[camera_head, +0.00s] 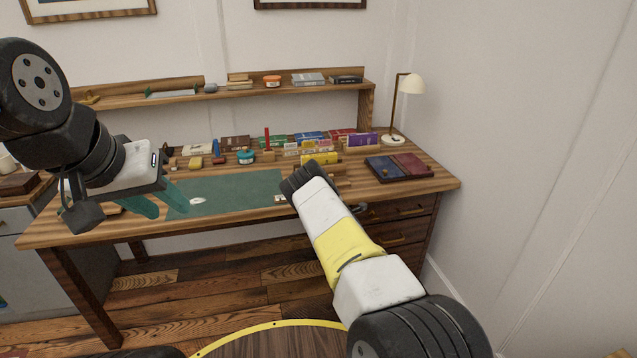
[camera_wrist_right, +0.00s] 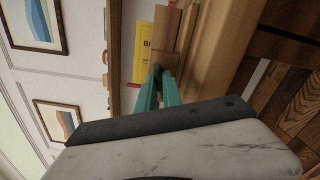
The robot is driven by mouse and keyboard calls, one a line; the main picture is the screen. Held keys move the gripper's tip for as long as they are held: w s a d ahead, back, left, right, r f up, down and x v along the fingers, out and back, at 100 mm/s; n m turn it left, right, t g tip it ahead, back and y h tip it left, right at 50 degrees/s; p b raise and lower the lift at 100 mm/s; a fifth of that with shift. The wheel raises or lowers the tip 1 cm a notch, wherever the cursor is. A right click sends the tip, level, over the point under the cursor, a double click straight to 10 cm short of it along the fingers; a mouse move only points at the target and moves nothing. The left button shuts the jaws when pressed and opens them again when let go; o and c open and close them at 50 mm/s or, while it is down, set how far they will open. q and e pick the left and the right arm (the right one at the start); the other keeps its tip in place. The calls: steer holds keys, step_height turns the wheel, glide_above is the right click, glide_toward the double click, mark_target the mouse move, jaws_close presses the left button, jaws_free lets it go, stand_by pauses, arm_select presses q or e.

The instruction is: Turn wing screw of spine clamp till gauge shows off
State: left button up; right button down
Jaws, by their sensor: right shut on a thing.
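The spine clamp's wooden blocks (camera_wrist_right: 168,38) show in the right wrist view, beside a yellow book (camera_wrist_right: 143,40). The same yellow book (camera_head: 320,158) stands toward the desk's right side in the head view. My right gripper (camera_wrist_right: 160,80) has its teal fingers shut on a small dark part at the clamp, which looks like the wing screw; the fingers mostly cover it. In the head view my right forearm hides this gripper and most of the clamp. I cannot make out the gauge reading. My left gripper (camera_head: 158,201) is open and empty above the desk's left front.
The wooden desk (camera_head: 440,178) holds a green mat (camera_head: 240,190) with a small white item (camera_head: 197,201). Books, jars and small boxes line the back. The mat's middle is mostly clear.

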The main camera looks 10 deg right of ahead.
stand_by(0.3)
steer(key=c, duration=1.5)
jaws_free()
steer(key=shift+s, duration=0.15)
steer(key=s, duration=0.7)
steer(key=shift+s, duration=0.3)
steer(key=shift+d, duration=0.1)
